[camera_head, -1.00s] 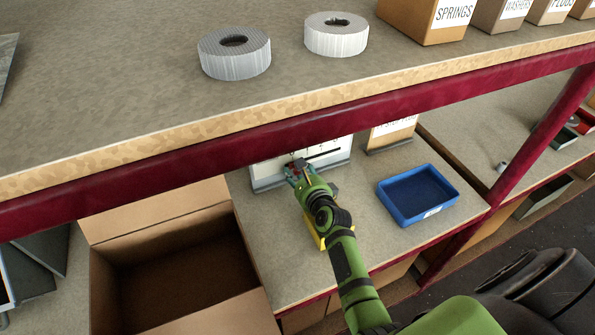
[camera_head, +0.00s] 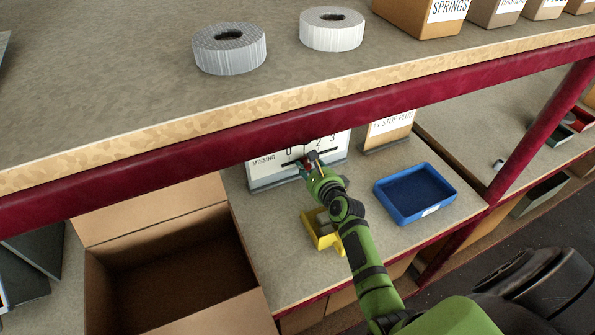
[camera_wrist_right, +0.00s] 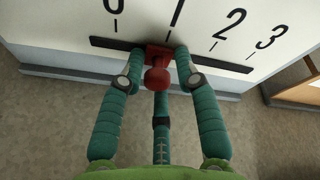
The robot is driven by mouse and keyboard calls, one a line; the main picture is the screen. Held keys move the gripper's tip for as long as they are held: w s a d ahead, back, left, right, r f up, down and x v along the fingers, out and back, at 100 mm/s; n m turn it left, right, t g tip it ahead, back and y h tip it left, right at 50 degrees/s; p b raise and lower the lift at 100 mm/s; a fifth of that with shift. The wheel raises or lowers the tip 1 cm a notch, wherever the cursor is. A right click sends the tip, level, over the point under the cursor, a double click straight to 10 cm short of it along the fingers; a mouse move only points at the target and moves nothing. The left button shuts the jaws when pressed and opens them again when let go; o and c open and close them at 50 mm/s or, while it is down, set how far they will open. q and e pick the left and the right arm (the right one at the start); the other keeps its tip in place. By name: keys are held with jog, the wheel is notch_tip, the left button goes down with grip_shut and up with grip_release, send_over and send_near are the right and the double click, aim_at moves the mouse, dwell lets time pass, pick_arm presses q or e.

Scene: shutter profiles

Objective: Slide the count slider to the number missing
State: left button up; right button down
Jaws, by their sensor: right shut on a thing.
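A white count board (camera_head: 268,175) marked "MISSING" stands on the lower shelf, partly hidden by the red beam. In the right wrist view, the board (camera_wrist_right: 60,20) shows 0, 1, 2 and 3 above a black slot (camera_wrist_right: 215,58). The red count slider (camera_wrist_right: 157,77), with a round knob, sits in the slot below the 1, in line with its tick mark. My right gripper (camera_wrist_right: 158,60) is shut on the slider, one finger at each side. The right gripper (camera_head: 309,162) also shows in the head view in front of the board. My left gripper is not in view.
A red beam (camera_head: 200,148) of the upper shelf runs just above the board. A yellow bin (camera_head: 322,235) and an empty blue tray (camera_head: 415,195) stand on the lower shelf. An open cardboard box (camera_head: 165,255) is at left.

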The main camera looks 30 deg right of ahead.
jog(key=shift+s+d+f, duration=0.1)
jog(key=shift+d+f, duration=0.1)
jog(key=c, duration=1.1)
grip_release()
jog(key=shift+a, duration=0.1)
jog(key=shift+r, duration=0.1)
jog(key=v, duration=1.2)
